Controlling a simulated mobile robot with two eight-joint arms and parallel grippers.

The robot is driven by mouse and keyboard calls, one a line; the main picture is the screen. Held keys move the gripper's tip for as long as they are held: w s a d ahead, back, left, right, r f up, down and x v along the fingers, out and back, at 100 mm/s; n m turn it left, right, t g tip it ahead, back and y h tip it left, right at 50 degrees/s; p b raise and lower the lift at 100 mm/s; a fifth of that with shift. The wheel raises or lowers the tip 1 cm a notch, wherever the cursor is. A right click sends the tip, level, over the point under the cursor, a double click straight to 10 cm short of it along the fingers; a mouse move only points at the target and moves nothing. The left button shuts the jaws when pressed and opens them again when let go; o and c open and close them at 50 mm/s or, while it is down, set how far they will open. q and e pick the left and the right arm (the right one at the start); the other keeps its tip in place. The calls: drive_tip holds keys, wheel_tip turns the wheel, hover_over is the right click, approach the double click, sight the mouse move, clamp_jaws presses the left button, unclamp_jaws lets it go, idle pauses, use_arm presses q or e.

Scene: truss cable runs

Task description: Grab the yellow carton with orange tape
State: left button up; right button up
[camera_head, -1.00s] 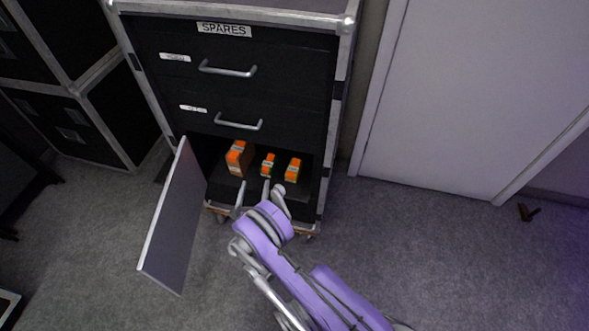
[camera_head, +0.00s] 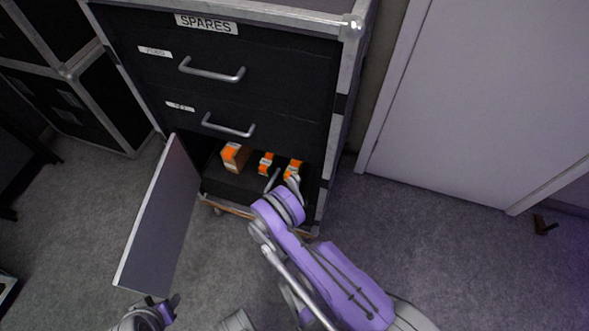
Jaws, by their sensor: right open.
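Three small cartons with orange on them stand on the shelf of the open bottom compartment. The left carton (camera_head: 235,157) is the largest and looks brownish orange. The middle carton (camera_head: 266,164) and the right carton (camera_head: 293,169) are smaller. In this dim light I cannot tell which of them is yellow. My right gripper (camera_head: 283,184) is open, with its fingers apart, just in front of the middle and right cartons, and partly hides them. It holds nothing that I can see. My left gripper (camera_head: 162,305) shows at the bottom edge, far from the cartons; its jaws are unclear.
The cartons are in a black case (camera_head: 250,97) labelled SPARES, with two shut drawers above the compartment. Its open door (camera_head: 160,220) stands out to the left of the opening. A white door (camera_head: 465,100) is at the right. Grey carpet lies clear between them.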

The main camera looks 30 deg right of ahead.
sight(297, 162)
drive_tip(key=x, duration=0.3)
drive_tip(key=shift+d, duration=0.25)
drive_tip(key=x, duration=0.5)
drive_tip(key=shift+d+b, duration=0.1)
drive_tip(key=shift+b, duration=0.3)
clamp_jaws()
